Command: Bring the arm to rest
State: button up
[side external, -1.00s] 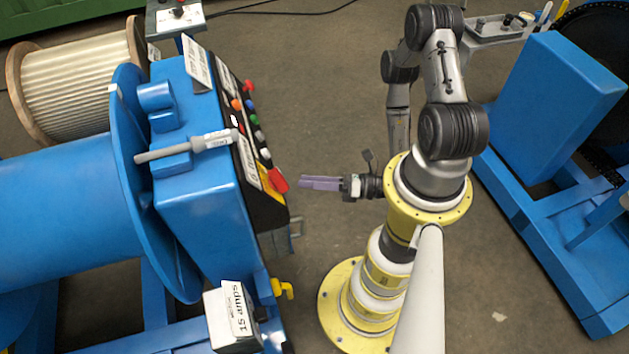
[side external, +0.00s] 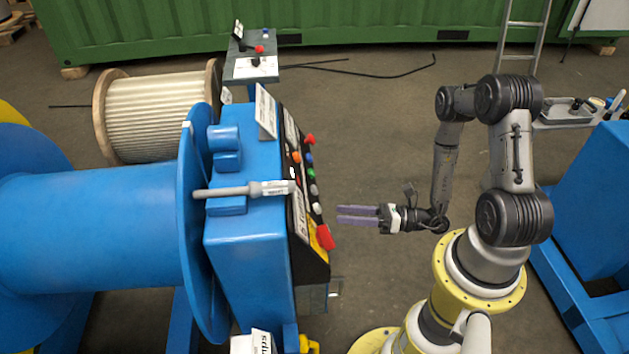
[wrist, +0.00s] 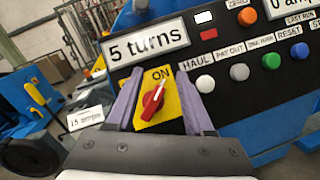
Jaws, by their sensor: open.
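My gripper (side external: 360,214) has two purple fingers. In the side external view they point left at the control panel, with a gap between them and the panel. In the wrist view my gripper (wrist: 160,105) is open and empty, its fingers framing a red rotary switch (wrist: 153,97) on a yellow plate beside the word ON. The red switch (side external: 325,237) also shows at the panel's lower end in the side external view. The black control panel (side external: 302,205) sits on a blue housing and carries a "5 turns" label (wrist: 146,42).
Coloured buttons (side external: 310,175) line the panel. A blue drum (side external: 100,225) is on the left with a wooden reel (side external: 160,118) behind. A blue machine (side external: 585,200) stands on the right.

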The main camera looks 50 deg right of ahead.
jog(key=w+a+r+n+g+y, duration=0.2)
jog(key=a+r+n+g+y, duration=0.15)
jog(key=r+n, duration=0.4)
jog(key=w+a+r+n+g+y, duration=0.2)
jog(key=r+n+g, duration=0.35)
jog(key=r, duration=0.25)
jog(key=s+a+r+n+g+h, duration=0.4)
jog(key=s+a+r+n+g, duration=0.25)
jog(key=r+n, duration=0.4)
jog(key=s+r+n+t+h, duration=0.1)
jog(key=s+r+n+h, duration=0.5)
jog(key=s, duration=0.4)
jog(key=s+d+n+t+h, duration=0.1)
jog(key=d+n+t+h, duration=0.3)
jog(key=d, duration=0.5)
jog(key=shift+s+d+f+t+h, duration=0.2)
jog(key=shift+s+t+h, duration=0.3)
jog(key=shift+h, duration=0.55)
